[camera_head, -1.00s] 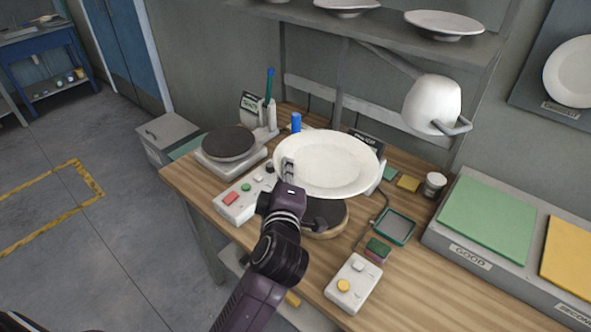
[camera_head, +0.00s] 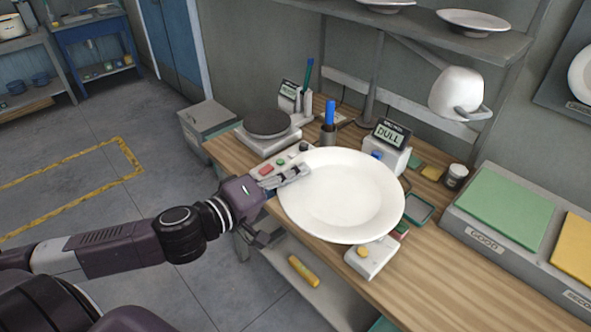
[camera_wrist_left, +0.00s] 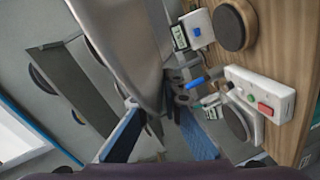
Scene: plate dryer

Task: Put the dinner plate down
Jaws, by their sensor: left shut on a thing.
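The white dinner plate (camera_head: 345,192) is in my left gripper (camera_head: 285,176), which is shut on its left rim. The plate is held above the front part of the wooden bench (camera_head: 232,153), its face visible from above. It hides the bench middle and part of a white box with a yellow button (camera_head: 366,262). In the left wrist view the plate (camera_wrist_left: 132,45) shows nearly edge-on, running up from between the blue-padded fingers (camera_wrist_left: 160,125). My right gripper is not in view.
A scale with a dark round top (camera_head: 266,123) stands at the back left. A meter reading DULL (camera_head: 390,145) stands behind the plate. A grey stand with a green GOOD pad (camera_head: 505,207) and a yellow pad (camera_head: 572,258) is at the right. A lamp (camera_head: 458,92) hangs over the back.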

